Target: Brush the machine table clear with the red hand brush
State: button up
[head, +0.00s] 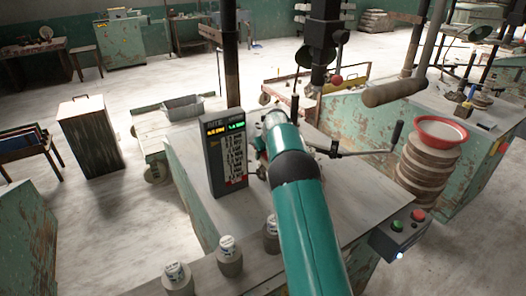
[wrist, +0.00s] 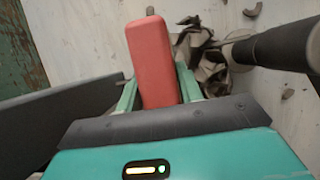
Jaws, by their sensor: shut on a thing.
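The red hand brush (wrist: 152,60) shows in the wrist view as a red block between the green fingers of my gripper (wrist: 158,88). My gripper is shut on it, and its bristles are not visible. Crumpled grey-brown clay trimmings (wrist: 207,68) lie just beyond and to the right of the brush, with small curled scraps farther right. Whether the brush touches the table or the trimmings cannot be told. In the head view the machine table (head: 345,195) has a pale grey top. My teal arm reaches across it and hides my gripper, the brush and most of the trimmings.
A dark display panel (head: 224,152) stands upright left of my arm. Several lidded jars, one here (head: 229,258), line the near edge. A crank handle (head: 396,135) projects at right. A button box (head: 402,232) and a disc stack with a red bowl (head: 440,130) stand right.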

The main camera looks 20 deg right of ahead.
aim_at(262, 173)
jog(key=shift+f, duration=3.85)
jog(key=shift+o, duration=0.4)
jog(key=shift+c, duration=0.4)
jog(key=shift+f, duration=0.25)
jog(key=shift+r, duration=0.1)
jog(key=shift+r, duration=4.5)
